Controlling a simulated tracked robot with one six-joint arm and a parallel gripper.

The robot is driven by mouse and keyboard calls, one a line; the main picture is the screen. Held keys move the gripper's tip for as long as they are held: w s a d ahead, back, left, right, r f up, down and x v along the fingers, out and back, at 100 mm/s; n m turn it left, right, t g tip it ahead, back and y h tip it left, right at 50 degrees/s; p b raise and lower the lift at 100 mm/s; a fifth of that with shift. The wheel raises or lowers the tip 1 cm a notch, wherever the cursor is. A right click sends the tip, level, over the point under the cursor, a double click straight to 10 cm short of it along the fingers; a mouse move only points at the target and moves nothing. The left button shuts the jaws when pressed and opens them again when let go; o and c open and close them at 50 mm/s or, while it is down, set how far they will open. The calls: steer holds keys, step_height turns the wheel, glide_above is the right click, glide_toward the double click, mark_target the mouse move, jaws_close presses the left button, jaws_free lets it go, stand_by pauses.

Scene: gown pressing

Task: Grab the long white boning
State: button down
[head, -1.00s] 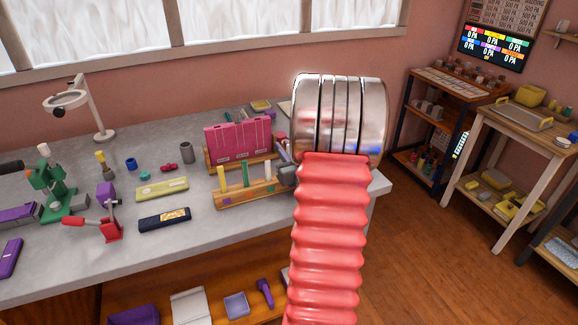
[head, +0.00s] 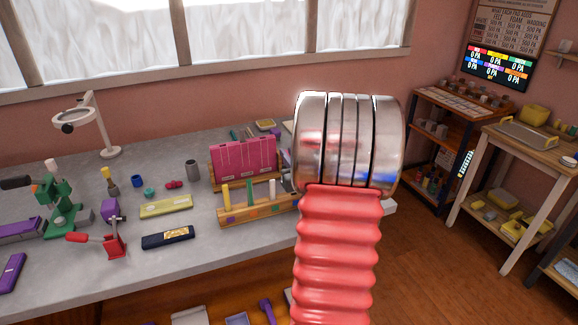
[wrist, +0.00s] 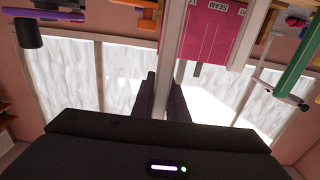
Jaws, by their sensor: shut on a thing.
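A long white boning strip (wrist: 162,92) runs between the two dark fingers of my gripper (wrist: 163,100) in the wrist view. The fingers are close on both sides of it, and the gripper is shut on it. In the head view, my arm hides most of the gripper and the held strip. A wooden rack (head: 258,211) just left of my arm holds a yellow strip (head: 227,195), a green strip (head: 249,192) and a short pale one (head: 273,187).
A pink board (head: 243,157) stands behind the rack; it also shows in the wrist view (wrist: 212,35). Purple, green and red tools and a lamp (head: 92,120) stand on the grey bench (head: 120,265). Shelves (head: 435,140) and a wooden table (head: 525,150) are on the right.

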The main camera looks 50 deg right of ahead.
steer(key=shift+r, duration=2.75)
